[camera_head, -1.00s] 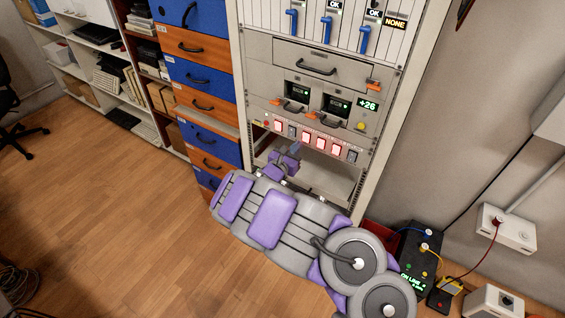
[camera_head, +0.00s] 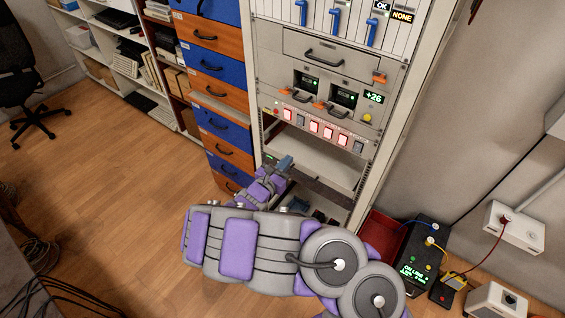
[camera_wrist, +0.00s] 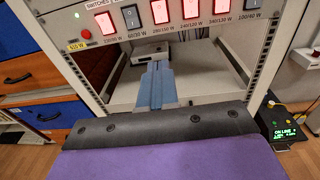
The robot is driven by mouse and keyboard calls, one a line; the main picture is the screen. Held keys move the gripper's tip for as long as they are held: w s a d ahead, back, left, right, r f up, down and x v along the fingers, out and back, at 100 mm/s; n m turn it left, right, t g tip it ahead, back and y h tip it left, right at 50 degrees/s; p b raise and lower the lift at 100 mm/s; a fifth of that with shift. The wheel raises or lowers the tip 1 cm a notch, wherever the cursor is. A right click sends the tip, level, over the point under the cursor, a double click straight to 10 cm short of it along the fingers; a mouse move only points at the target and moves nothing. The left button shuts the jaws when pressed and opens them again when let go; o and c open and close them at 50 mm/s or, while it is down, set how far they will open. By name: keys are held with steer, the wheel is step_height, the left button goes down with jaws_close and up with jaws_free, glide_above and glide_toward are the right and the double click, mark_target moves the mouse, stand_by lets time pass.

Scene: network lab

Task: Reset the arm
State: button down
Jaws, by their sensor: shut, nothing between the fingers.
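My arm, grey with purple pads, reaches across the lower middle of the head view. My gripper (camera_head: 284,163) is in front of the open lower bay of the rack (camera_head: 372,135), just below the row of lit switches (camera_head: 322,129). In the wrist view my gripper (camera_wrist: 156,68) shows as two blue-grey fingers, shut together with nothing between them. They point toward the open bay, under the red and dark rocker switches (camera_wrist: 160,12). I see no contact between the fingers and the rack.
Blue and orange drawers (camera_head: 222,130) stand left of the rack. Wooden floor at left is open, with an office chair (camera_head: 28,90).

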steer(key=s+d+r+m+g+h, duration=0.2)
steer(key=d+r+m+g+h, duration=0.5)
steer(key=d+r, duration=0.55)
steer(key=s+d+r+m+g, duration=0.65)
steer(key=s+d+m, duration=0.4)
steer(key=d, duration=0.25)
steer(key=s+m+g+y, duration=0.4)
steer(key=s+m+y, duration=0.5)
steer(key=s, duration=1.2)
steer(key=s+a+f+m+t+y, duration=0.1)
steer(key=s+a+m+y, duration=0.1)
steer(key=s+a+y, duration=0.5)
steer(key=s+a, duration=0.3)
steer(key=a, duration=0.2)
steer(key=shift+a+m+b, duration=0.35)
steer(key=shift+a, duration=0.05)
